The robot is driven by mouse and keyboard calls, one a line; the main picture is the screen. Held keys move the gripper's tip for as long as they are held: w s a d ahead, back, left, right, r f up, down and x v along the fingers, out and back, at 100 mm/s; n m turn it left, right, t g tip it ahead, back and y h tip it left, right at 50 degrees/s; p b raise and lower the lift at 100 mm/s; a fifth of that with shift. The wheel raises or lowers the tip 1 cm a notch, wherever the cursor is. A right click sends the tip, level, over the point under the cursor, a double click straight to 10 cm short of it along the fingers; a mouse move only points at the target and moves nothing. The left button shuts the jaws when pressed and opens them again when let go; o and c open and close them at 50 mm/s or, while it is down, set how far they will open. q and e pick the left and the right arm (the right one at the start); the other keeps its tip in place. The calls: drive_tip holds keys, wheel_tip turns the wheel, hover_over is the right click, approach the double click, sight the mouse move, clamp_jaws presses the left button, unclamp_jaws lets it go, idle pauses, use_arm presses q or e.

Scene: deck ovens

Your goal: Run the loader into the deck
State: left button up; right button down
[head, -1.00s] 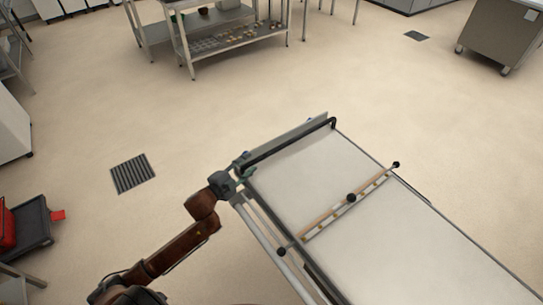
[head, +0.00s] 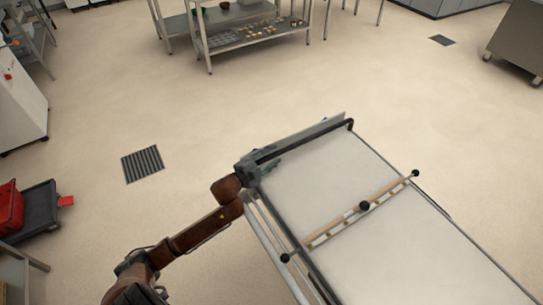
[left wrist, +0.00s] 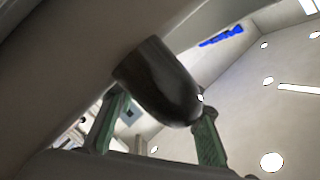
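The loader (head: 345,190) is a long pale bed with metal side rails, running from the centre to the lower right of the head view. A black handle bar (head: 310,138) crosses its far end. A wooden strip with dark knobs (head: 340,225) lies across the bed. My left gripper (head: 268,168) is at the handle's left end, its green fingers over the bed's corner. In the left wrist view, the dark rounded handle end (left wrist: 160,85) lies between the spread fingers (left wrist: 158,128); firm contact cannot be made out. My right gripper is out of view. No oven deck shows.
A steel rack (head: 250,35) with trays of small pieces stands at the back. A steel cabinet (head: 522,42) is at the far right. A red item (head: 10,210) on a dark cart (head: 38,210) is at the left. Open floor with a drain grate (head: 142,163) lies between.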

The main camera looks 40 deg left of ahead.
use_arm(q)
clamp_jaws()
idle(0.5)
